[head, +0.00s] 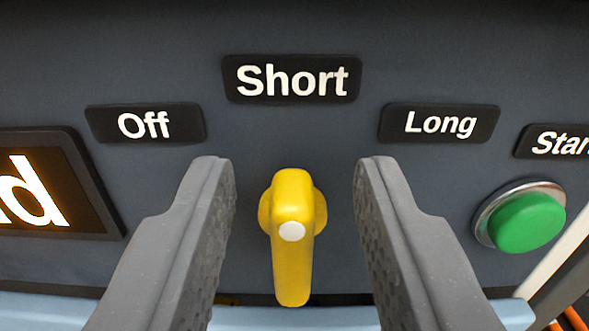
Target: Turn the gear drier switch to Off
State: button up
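The yellow switch (293,245) is a rotary handle with a white dot on its front, mounted on the dark grey panel. Its handle stands about vertical, in line with the "Short" label (291,79) above it. The "Off" label (145,124) is up and left of the switch, and the "Long" label (440,123) is up and right. My gripper (293,175) is open, with one grey finger on each side of the switch. A visible gap separates each finger from the handle.
A green push button (528,222) in a metal ring sits right of my right finger, below a partly cut-off "Star..." label (562,143). A lit sign (40,190) is at the left edge. A light blue surface (50,306) runs along the bottom.

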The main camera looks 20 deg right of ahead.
grip_shut()
jog(key=shift+d, duration=0.35)
jog(key=shift+a, duration=0.3)
